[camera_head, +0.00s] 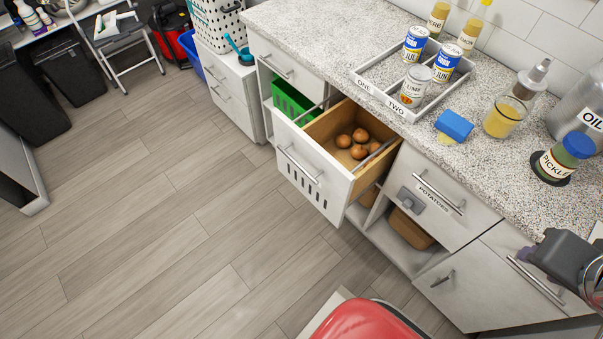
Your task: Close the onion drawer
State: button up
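The onion drawer (314,171) is pulled well out from under the counter. It has a white front with a metal bar handle (299,163) and dark slots below it. Several brown onions (359,143) lie in its light wooden box. A dark grey part at the right edge looks like my gripper (548,256), partly cut off by the frame. It is in front of the lower right cabinet, apart from the onion drawer. I cannot tell whether its fingers are open, and I see nothing held.
The drawer labelled POTATOES (437,197) is shut, with a small grey fitting on its front. A green bin (292,101) sits behind the open drawer. A red rounded shape (368,320) stands at the bottom. The wooden floor (170,220) left of the drawer is clear.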

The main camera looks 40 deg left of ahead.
aim_at(333, 160)
jog(key=u, duration=1.65)
jog(key=k, duration=0.5)
jog(key=u, duration=0.25)
jog(key=i, duration=0.5)
jog(key=u, duration=0.1)
